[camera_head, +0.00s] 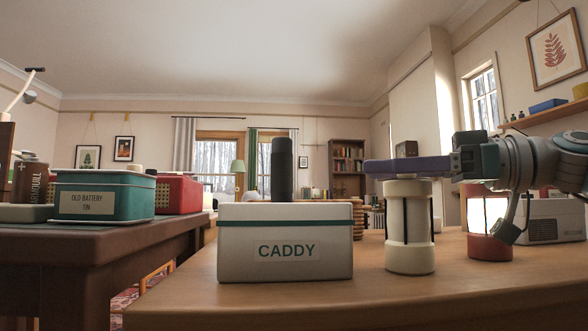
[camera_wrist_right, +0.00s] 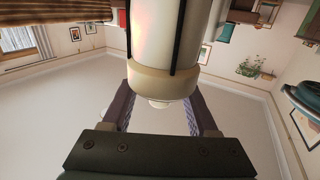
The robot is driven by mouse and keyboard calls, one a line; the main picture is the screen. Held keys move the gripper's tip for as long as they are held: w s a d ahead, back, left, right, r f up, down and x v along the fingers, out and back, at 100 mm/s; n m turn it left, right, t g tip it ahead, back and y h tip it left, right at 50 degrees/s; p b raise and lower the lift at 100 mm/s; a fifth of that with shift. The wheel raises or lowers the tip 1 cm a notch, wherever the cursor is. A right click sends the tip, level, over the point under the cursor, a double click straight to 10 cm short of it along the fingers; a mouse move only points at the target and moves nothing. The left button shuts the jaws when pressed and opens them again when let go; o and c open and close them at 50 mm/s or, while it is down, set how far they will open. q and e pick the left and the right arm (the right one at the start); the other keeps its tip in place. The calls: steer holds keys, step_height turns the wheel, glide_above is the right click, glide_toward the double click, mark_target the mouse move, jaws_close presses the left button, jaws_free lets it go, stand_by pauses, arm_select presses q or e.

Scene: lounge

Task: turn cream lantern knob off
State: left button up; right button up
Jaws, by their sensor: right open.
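The cream lantern (camera_head: 410,240) stands upright on the wooden table in the head view, with dark vertical bars on its sides. Its cap and small knob (camera_wrist_right: 158,103) show in the wrist view. My right gripper (camera_head: 385,167) comes in from the right, level with the lantern's top, with its purple fingers across it. In the wrist view the fingers are open, one on each side of the knob, with gaps visible. The knob is hidden behind the fingers in the head view. I cannot tell if this lantern is lit. My left gripper is not in view.
A white caddy box (camera_head: 285,251) with a dark cylinder (camera_head: 283,170) stands left of the lantern. A red lantern (camera_head: 489,245) glows at right, under my arm, near a pale radio-like box (camera_head: 555,222). A dark table (camera_head: 110,242) holds a green tin (camera_head: 105,196).

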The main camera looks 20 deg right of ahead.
steer(key=p+v, duration=0.1)
steer(key=v, duration=0.8)
steer(key=shift+p, duration=0.3)
steer(key=shift+s+d, duration=0.1)
steer(key=shift+s, duration=0.05)
